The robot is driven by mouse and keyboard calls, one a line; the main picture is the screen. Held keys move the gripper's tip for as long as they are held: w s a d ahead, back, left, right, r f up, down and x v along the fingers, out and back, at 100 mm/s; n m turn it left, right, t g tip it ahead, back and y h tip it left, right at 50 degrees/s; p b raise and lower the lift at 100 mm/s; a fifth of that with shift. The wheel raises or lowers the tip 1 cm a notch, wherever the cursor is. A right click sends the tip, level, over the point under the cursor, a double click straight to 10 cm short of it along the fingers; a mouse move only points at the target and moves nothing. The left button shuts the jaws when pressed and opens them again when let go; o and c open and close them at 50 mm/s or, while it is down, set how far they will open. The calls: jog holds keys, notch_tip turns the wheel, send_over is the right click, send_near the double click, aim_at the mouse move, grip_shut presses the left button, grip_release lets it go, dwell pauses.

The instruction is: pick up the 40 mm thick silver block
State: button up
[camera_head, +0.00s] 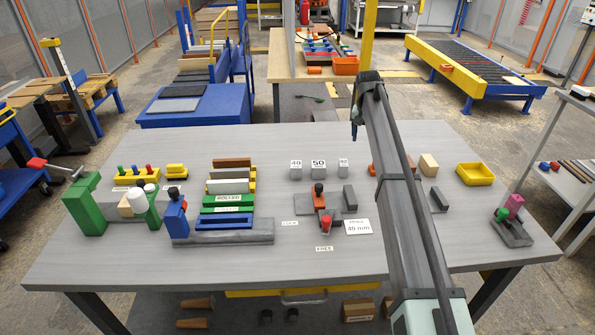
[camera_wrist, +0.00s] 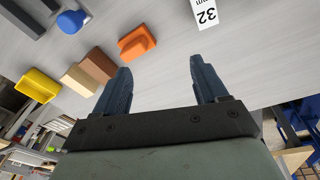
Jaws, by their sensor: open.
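In the head view, a silver block with a label that looks like 40 (camera_head: 296,171) stands at the back middle of the grey table. Beside it to the right stand a silver block labelled 50 (camera_head: 318,171) and a third silver block (camera_head: 343,170) whose label is too small to read surely. My gripper (camera_head: 355,124) hangs above the table's back edge, up and right of these blocks. In the wrist view my gripper (camera_wrist: 160,64) is open, with nothing between its fingers. No silver block shows clearly between the fingers there.
A card reading 40 mm (camera_head: 358,228) lies at the front middle. A clamp with a red knob (camera_head: 326,222) stands beside it. A yellow tray (camera_head: 475,174) is at the right, also in the wrist view (camera_wrist: 38,87). An orange piece (camera_wrist: 137,42) and a 32 mm card (camera_wrist: 207,12) lie near the fingers.

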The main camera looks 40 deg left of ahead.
aim_at(296, 164)
jog(key=s+a+n+g, duration=0.2)
jog(key=s+a+n, duration=0.2)
jog(key=s+a, duration=1.35)
jog(key=f, duration=0.8)
jog(key=shift+w+a+f, duration=0.2)
jog(key=shift+a+f, duration=0.1)
jog(key=shift+a, duration=0.1)
jog(key=shift+w+d+f, duration=0.1)
jog(key=shift+d+f, duration=0.1)
jog(key=shift+f, duration=1.15)
jog(key=shift+d+f, duration=0.2)
jog(key=shift+f, duration=1.1)
jog(key=c, duration=1.3)
jog(key=shift+o, duration=0.2)
jog(key=shift+r, duration=0.1)
